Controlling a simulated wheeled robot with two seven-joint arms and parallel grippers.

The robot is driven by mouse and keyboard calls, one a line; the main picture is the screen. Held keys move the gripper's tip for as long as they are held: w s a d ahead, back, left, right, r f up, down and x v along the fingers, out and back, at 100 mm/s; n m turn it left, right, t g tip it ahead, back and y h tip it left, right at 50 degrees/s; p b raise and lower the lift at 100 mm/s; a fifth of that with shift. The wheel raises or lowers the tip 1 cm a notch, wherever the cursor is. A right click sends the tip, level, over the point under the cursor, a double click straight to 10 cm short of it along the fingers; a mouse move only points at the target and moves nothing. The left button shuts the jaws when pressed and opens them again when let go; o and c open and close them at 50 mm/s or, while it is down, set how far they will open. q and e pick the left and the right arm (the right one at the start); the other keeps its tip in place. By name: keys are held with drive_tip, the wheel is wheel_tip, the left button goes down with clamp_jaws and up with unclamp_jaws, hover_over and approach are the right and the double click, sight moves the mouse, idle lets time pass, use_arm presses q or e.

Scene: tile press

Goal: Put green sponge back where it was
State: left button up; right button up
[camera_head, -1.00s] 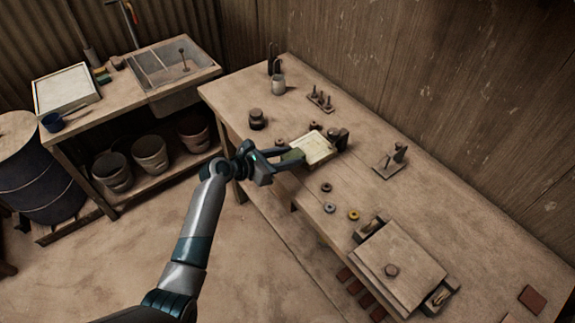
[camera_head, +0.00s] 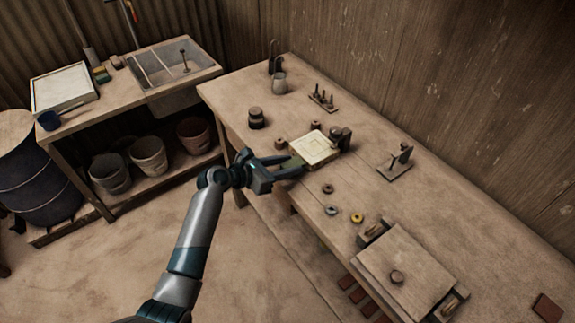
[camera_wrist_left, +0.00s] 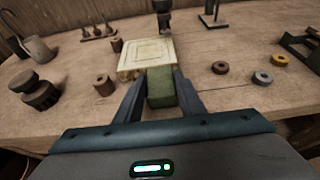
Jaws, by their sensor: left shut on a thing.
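The green sponge (camera_wrist_left: 161,88) is a small dark green block between the fingers of my left gripper (camera_wrist_left: 160,92) in the left wrist view. My left gripper (camera_head: 288,169) is shut on it near the table's front edge in the head view, where the sponge is mostly hidden by the fingers. The sponge's far end is close to a pale square tile (camera_head: 318,148); I cannot tell whether they touch. The tile also shows in the wrist view (camera_wrist_left: 146,54). My right gripper is in neither view.
A dark post tool (camera_head: 341,137) stands behind the tile. Rings (camera_head: 357,218) and a press board (camera_head: 405,266) lie to the right. Dark weights (camera_head: 256,118) stand at the left. A sink (camera_head: 172,66) and a framed tray (camera_head: 62,88) are on the left bench.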

use_arm(q)
drive_tip(key=o, duration=1)
drive_tip(key=shift+f, duration=0.1)
drive_tip(key=shift+a, duration=0.1)
drive_tip(key=shift+b+v, duration=0.9)
drive_tip(key=shift+v, duration=5.1)
